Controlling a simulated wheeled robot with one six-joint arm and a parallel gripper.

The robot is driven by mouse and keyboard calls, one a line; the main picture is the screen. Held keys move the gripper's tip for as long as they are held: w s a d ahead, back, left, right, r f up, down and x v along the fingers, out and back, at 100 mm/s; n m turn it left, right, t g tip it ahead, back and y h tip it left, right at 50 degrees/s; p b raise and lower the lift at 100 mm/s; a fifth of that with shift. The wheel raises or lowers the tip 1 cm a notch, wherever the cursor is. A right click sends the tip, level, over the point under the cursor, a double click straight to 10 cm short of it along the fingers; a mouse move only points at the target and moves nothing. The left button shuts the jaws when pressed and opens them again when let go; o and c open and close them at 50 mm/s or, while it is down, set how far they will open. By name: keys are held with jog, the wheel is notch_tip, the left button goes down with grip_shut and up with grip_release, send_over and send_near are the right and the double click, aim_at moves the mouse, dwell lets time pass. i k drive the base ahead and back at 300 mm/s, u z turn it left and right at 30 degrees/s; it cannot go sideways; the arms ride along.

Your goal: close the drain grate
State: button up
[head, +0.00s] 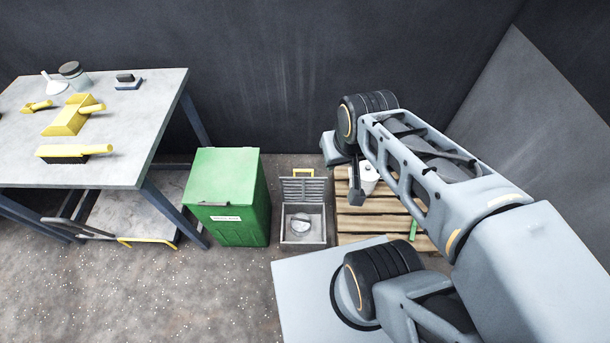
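The drain grate (303,189) is a grey slatted panel with a yellow handle (303,172) at its far edge. It stands raised at the back of the square drain box (291,241), so the box is open from above. A pale rounded thing (300,226) lies inside the box. My gripper (345,178) is to the right of the grate and above the pallet, apart from the handle in the picture. It is seen from above and behind, and whether its fingers are open is unclear.
A green lidded bin (240,215) stands close at the drain's left. A wooden pallet (375,222) with a white container (369,181) lies at its right. A grey table (130,155) with yellow tools is at far left. Speckled floor (215,290) is free in front.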

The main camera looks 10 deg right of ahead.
aim_at(292, 196)
jog(key=k, duration=1.25)
jog(key=u, duration=0.5)
jog(key=i, duration=1.7)
jog(key=z, duration=0.95)
